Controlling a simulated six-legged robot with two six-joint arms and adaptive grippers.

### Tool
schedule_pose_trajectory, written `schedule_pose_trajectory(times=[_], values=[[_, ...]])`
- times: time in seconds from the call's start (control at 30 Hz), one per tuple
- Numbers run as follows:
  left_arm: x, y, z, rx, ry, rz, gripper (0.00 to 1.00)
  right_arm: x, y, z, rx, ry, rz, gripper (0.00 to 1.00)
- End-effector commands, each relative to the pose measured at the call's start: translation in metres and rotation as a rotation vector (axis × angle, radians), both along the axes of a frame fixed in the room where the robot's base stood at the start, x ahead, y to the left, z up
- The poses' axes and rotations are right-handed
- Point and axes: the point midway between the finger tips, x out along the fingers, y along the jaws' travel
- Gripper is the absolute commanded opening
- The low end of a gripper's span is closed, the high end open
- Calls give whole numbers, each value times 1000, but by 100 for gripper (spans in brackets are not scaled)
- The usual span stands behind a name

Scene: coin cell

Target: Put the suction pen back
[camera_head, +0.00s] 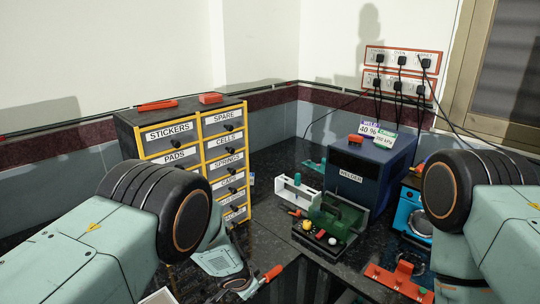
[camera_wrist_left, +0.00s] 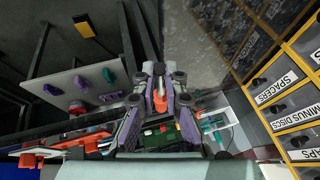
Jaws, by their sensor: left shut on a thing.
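My left gripper (camera_head: 243,284) is low in the head view, below the drawer cabinet. It is shut on a slim pen with an orange-red end (camera_head: 272,274), which I take to be the suction pen. In the left wrist view the fingers (camera_wrist_left: 160,88) close around an orange part of the pen (camera_wrist_left: 160,99); the rest of it is mostly hidden by the gripper. My right arm comes in from the right, but its gripper is out of view.
The labelled drawer cabinet (camera_head: 246,168) stands behind my left arm. A blue welder (camera_head: 366,172), a green fixture (camera_head: 338,217) and a white holder (camera_head: 297,193) stand at the centre. A red rack (camera_head: 397,281) lies at the right front. Dark bench surface shows between the cabinet and the fixture.

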Motion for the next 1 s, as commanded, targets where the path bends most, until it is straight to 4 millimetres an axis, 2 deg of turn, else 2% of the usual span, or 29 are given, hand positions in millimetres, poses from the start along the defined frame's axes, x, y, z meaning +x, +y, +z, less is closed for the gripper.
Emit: schedule_pose_trajectory(times=[0.33, 0.63, 0.8, 1.0], values=[[-12, 2, -5, 1, 1, -11, 0, 0, 0, 0, 0, 0, 0, 49], [-80, 30, -33, 4, 4, -45, 0, 0, 0, -9, 0, 0, 0, 49], [-112, 54, -33, 3, 0, -60, 0, 0, 0, -26, 0, 0, 0, 49], [-146, 80, -22, 2, -2, -70, 0, 0, 0, -52, 0, 0, 0, 49]])
